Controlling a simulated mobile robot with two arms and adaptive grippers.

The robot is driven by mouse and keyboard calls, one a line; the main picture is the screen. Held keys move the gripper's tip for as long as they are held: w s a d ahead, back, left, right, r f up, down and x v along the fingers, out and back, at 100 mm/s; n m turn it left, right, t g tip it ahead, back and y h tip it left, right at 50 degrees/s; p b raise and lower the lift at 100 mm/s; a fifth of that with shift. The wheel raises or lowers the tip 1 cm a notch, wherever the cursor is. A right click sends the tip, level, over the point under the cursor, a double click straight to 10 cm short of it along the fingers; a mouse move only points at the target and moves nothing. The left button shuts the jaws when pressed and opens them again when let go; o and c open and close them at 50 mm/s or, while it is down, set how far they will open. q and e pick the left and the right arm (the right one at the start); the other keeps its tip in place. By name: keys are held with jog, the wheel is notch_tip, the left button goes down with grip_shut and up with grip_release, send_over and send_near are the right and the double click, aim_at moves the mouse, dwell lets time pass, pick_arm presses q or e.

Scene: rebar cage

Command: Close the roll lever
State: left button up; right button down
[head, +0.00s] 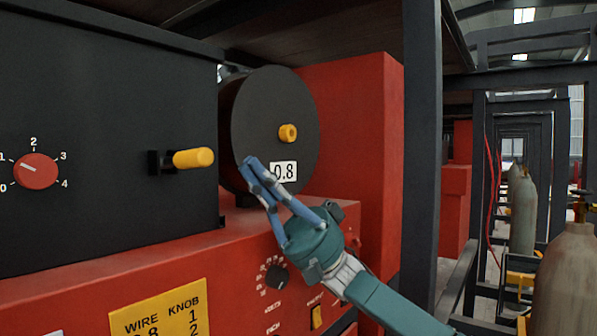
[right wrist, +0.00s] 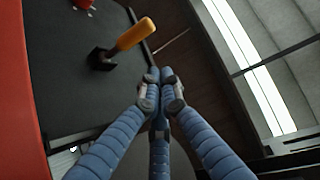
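A yellow-handled lever (head: 190,158) sticks out to the right from a black bracket on the front of the dark box. It also shows in the right wrist view (right wrist: 132,36), upper left of the fingers. The black wire roll (head: 262,125), with a yellow knob (head: 288,132) at its centre and a 0.8 label (head: 284,172), stands right of the box. My right gripper (head: 254,164) is in front of the roll's lower left, right of the lever and apart from it. Its blue fingers meet at the tips (right wrist: 160,78) with nothing visible between them. My left gripper is out of view.
The dark box (head: 95,110) carries a red dial (head: 36,171) numbered up to 4. Below is a red machine body with a yellow wire-knob label (head: 160,312) and small controls. A dark post (head: 422,130) stands right of the roll. Gas cylinders (head: 565,275) stand at far right.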

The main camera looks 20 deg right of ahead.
jog(key=w+d, duration=0.3)
jog(key=d, duration=0.5)
